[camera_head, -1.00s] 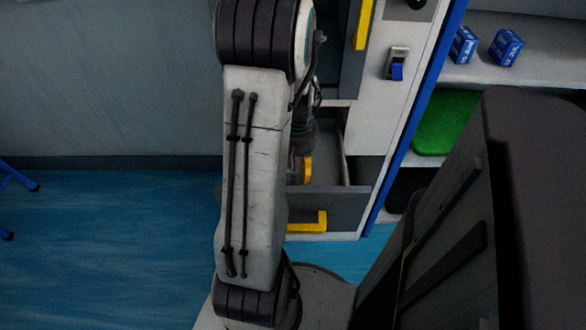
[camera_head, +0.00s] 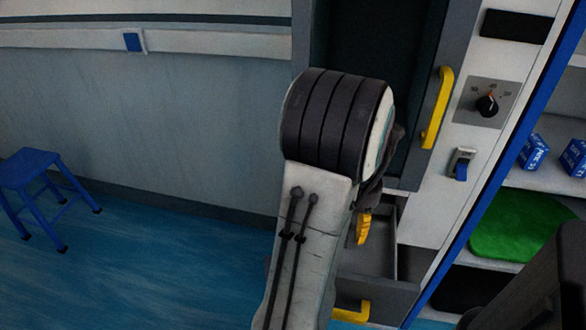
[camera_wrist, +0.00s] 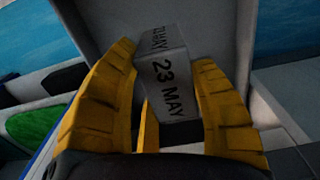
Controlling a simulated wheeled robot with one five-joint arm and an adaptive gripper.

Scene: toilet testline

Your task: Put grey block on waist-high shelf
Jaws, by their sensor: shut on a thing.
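The grey block (camera_wrist: 165,82) is a pale cube with "23 MAY" printed on its faces. It sits between the two yellow fingers of my gripper (camera_wrist: 168,75), which is shut on it and holds it slightly tilted. In the head view, only a yellow part of my gripper (camera_head: 363,228) shows, over the open drawer; my arm hides the block there. An open shelf unit stands at the right, with a shelf (camera_head: 535,182) bearing blue boxes and a lower one with a green mat. I cannot tell which shelf is the waist-high one.
The open grey drawer (camera_head: 372,288) has a yellow handle (camera_head: 352,311). Two blue boxes (camera_head: 534,152) occupy the upper shelf; a green mat (camera_head: 508,225) lies below. A blue stool (camera_head: 35,170) stands far left.

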